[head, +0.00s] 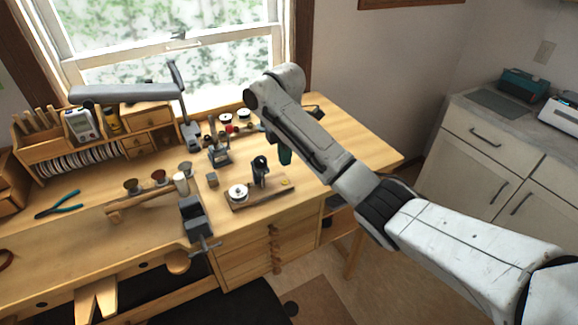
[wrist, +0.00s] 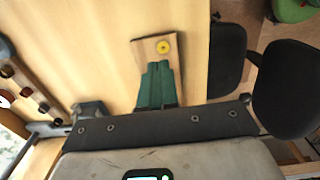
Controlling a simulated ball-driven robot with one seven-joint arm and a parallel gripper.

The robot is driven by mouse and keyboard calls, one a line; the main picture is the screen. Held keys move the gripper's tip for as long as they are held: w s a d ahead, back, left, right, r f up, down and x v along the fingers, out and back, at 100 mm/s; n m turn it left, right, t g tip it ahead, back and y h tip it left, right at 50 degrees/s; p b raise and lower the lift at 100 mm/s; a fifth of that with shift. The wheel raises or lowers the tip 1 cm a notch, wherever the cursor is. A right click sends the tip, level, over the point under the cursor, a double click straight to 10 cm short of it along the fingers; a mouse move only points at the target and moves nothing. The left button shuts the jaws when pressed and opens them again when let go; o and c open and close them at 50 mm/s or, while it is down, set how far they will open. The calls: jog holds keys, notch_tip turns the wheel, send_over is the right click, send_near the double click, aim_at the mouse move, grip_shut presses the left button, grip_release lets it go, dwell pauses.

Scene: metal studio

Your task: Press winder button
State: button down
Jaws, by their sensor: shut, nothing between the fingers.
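The winder (head: 262,193) is a small wooden board on the workbench with a white spool and a dark upright post. Its yellow round button (head: 287,182) is at the board's right end. In the wrist view the button (wrist: 163,47) shows uncovered on the end of the winder's board (wrist: 145,47). My gripper (head: 285,160) has green fingers, shut with nothing between them, and hangs behind the winder in the head view. In the wrist view the gripper tips (wrist: 158,66) appear just below the button, apart from it in the picture. The fingers hide the rest of the board there.
A bench vise (head: 195,218) stands left of the winder, with a small stand (head: 218,153) behind it. Blue pliers (head: 58,205) lie at the left. A grey lamp (head: 125,92) reaches over the back. The bench top (head: 350,140) is clear at the right.

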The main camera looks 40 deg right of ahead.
notch_tip(320, 180, up, 7)
jog(key=p, duration=0.2)
jog(key=shift+p, duration=0.4)
